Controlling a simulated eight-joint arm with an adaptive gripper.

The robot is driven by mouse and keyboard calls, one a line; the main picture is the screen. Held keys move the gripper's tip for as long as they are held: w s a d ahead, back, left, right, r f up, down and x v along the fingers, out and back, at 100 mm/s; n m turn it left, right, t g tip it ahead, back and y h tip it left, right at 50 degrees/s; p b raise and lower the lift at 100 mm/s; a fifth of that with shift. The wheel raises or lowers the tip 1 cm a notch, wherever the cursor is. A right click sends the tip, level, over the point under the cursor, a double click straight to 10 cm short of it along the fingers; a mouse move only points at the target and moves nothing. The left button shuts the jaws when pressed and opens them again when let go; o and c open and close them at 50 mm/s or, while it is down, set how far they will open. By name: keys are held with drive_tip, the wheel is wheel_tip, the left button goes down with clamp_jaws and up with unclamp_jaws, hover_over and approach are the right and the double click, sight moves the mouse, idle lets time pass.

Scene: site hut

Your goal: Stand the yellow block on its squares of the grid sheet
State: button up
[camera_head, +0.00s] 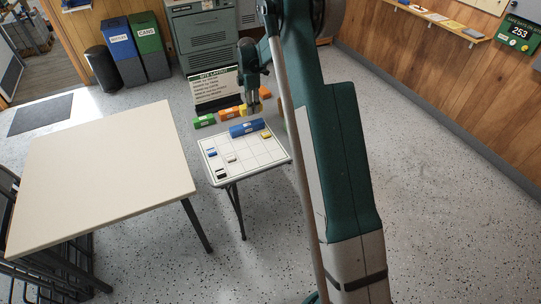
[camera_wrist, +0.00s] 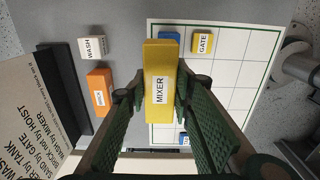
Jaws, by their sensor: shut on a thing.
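The yellow block (camera_wrist: 160,85), labelled MIXER, lies between the fingers of my gripper (camera_wrist: 158,95) in the wrist view. My gripper is shut on it, with one finger on each long side. In the head view the yellow block (camera_head: 242,110) shows beside my gripper (camera_head: 254,108), at the back of the small table. The white grid sheet (camera_head: 252,153) covers much of that table. In the wrist view the block overlaps the left edge of the grid sheet (camera_wrist: 230,75). I cannot tell its height above the table.
A long blue block (camera_head: 247,129) lies at the sheet's back edge. Small yellow (camera_head: 266,134), blue (camera_head: 212,153), white (camera_head: 231,159) and black (camera_head: 221,173) pieces sit on the sheet. Green (camera_head: 204,121) and orange (camera_head: 229,113) blocks stand behind it. A site layout board (camera_head: 216,88) stands behind.

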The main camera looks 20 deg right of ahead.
drive_tip(key=s, duration=2.2)
drive_tip(key=shift+s+p, duration=0.25)
drive_tip(key=shift+p, duration=0.05)
drive_tip(key=shift+d, duration=0.1)
hover_over(271, 157)
drive_tip(key=shift+f+b, duration=0.45)
drive_tip(key=shift+f, duration=2.6)
drive_tip(key=shift+f, duration=0.1)
drive_tip(key=shift+f+b, duration=0.3)
drive_tip(key=shift+f, duration=1.5)
drive_tip(key=shift+f, duration=0.2)
drive_tip(key=o, duration=1)
drive_tip(key=shift+r, duration=0.1)
drive_tip(key=shift+c, duration=0.2)
